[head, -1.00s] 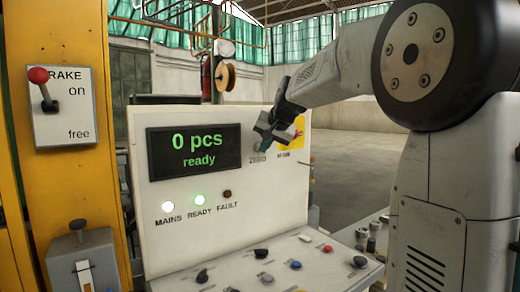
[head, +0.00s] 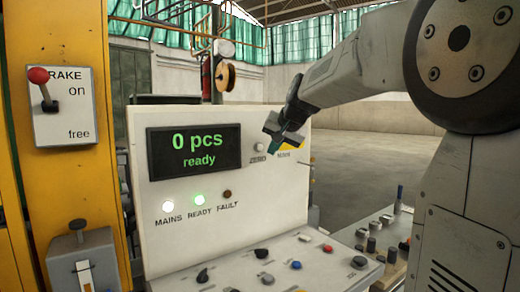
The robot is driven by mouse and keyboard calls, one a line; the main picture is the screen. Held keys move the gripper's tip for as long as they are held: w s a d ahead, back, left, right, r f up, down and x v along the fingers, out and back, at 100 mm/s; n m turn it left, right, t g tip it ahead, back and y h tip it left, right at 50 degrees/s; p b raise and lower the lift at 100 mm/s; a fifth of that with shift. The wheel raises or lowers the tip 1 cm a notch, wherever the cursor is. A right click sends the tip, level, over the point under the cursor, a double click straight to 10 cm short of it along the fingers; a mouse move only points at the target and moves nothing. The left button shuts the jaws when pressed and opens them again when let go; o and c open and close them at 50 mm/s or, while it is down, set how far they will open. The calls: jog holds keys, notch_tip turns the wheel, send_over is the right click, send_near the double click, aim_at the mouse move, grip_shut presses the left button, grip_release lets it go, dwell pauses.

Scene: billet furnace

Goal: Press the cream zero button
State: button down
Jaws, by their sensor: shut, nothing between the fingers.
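The cream zero button (head: 259,147) sits on the upright face of the white control panel (head: 225,245), just above the label ZERO and right of the display. It is uncovered. My gripper (head: 273,147) is shut and empty, just right of the button in the picture and apart from it. I cannot tell how far it stands off the panel. The display (head: 194,149) reads "0 pcs" and "ready" in green.
MAINS (head: 168,206) and READY (head: 199,200) lamps are lit; the FAULT lamp (head: 227,194) is dark. Several knobs stand on the sloped desk below. A brake lever (head: 41,88) is at left.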

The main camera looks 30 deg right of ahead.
jog(key=shift+s, duration=1.15)
jog(key=s+a+f+n+g, duration=0.2)
jog(key=s+a+f, duration=0.4)
jog(key=s, duration=0.5)
jog(key=s+a+f+n+g, duration=0.3)
jog(key=s+a+f, duration=0.3)
jog(key=s, duration=0.5)
jog(key=s+a+f+n+g, duration=0.2)
jog(key=s+a+f+n, duration=0.1)
jog(key=s+a+f, duration=0.4)
jog(key=s, duration=0.3)
jog(key=shift+s+f+g+y, duration=0.3)
jog(key=shift+s+f, duration=0.1)
